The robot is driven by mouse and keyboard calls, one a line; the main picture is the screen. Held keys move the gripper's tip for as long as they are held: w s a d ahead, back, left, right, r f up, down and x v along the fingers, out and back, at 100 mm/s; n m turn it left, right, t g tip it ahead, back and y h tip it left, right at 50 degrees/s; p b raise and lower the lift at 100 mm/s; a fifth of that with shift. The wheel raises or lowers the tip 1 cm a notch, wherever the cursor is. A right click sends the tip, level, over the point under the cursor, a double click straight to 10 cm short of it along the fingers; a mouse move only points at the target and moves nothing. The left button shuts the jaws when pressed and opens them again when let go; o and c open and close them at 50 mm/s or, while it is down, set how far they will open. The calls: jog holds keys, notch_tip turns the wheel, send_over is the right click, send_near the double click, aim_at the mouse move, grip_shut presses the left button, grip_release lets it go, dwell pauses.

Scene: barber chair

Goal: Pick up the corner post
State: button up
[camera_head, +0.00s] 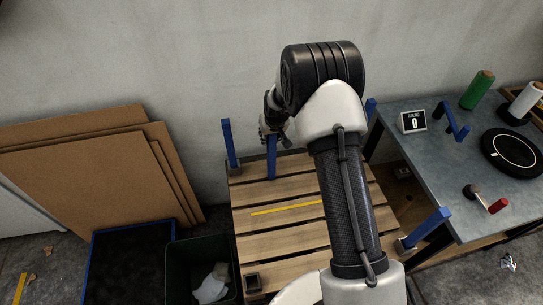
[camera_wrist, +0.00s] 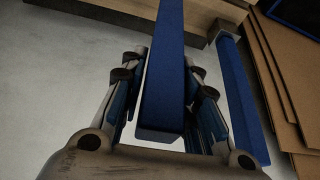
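A blue corner post (camera_head: 271,160) hangs upright below my gripper (camera_head: 268,130), over the back of the wooden pallet (camera_head: 285,220). In the wrist view the post (camera_wrist: 163,75) runs between the two fingers of my gripper (camera_wrist: 166,62), which appear closed against its sides. Its near end faces the camera; its far end runs out of the top of the frame. Another blue post (camera_head: 231,143) stands at the pallet's back left corner, and it also shows in the wrist view (camera_wrist: 242,95). A tilted blue post (camera_head: 425,228) is at the front right corner.
A dark empty socket (camera_head: 252,282) sits at the pallet's front left corner. A grey worktable (camera_head: 430,165) with a small display (camera_head: 412,122), spools and a black disc stands at the right. Cardboard sheets (camera_head: 80,180) lean on the left wall. A dark bin (camera_head: 185,270) stands beside the pallet.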

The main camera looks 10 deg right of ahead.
grip_shut()
dwell(0.5)
